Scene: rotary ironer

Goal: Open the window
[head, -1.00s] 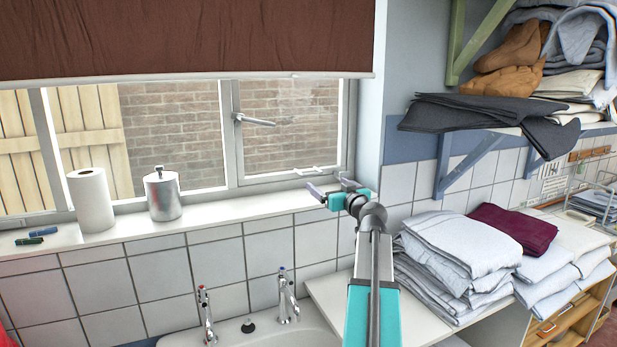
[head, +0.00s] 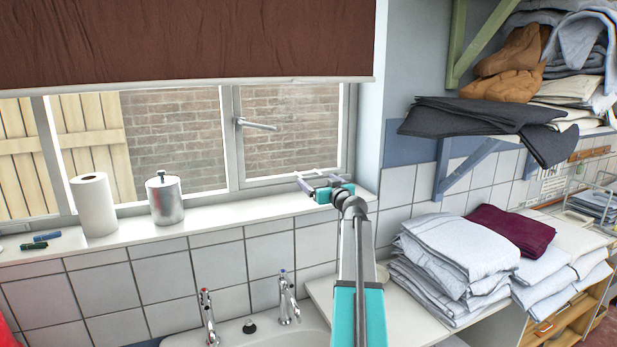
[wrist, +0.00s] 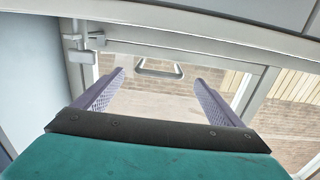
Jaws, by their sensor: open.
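The window's right-hand casement (head: 235,160) appears shut in its frame. Its metal lever handle (head: 256,125) sticks out to the right from the left stile, about mid-height. My gripper (head: 318,182) is open and empty, by the lower right of the casement just above the sill. It is below and right of the lever handle and apart from it. In the wrist view, the two purple fingers (wrist: 159,78) are spread, with a metal loop-shaped bar (wrist: 160,72) on the frame beyond and between their tips. I cannot tell whether they touch it.
A brown blind (head: 180,45) hangs over the window's top. A paper towel roll (head: 94,205) and a metal canister (head: 165,198) stand on the sill (head: 225,217). Sink taps (head: 286,297) are below. Folded laundry (head: 455,250) is piled to the right, under a shelf bracket (head: 480,160).

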